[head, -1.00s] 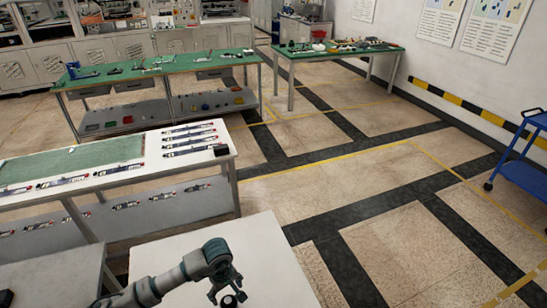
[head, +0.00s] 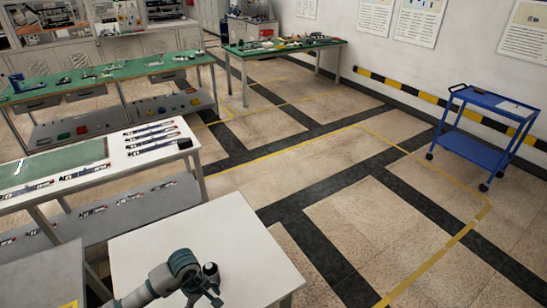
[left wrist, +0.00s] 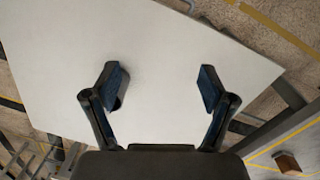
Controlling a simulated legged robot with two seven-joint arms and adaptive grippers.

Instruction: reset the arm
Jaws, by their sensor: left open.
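My left arm reaches in from the bottom left of the head view, over a plain white table (head: 235,235). Its gripper (head: 206,297) is near the bottom edge of that view, small and partly cut off. In the left wrist view the two dark fingers (left wrist: 160,88) stand wide apart, with nothing between them. Below them is the bare white tabletop (left wrist: 150,40). My right arm and gripper are not in view.
A white bench (head: 120,170) with a green mat and several dark parts stands at left. Green-topped workbenches (head: 110,72) are behind. A blue cart (head: 480,135) stands by the right wall. The tiled floor (head: 340,215) between is clear.

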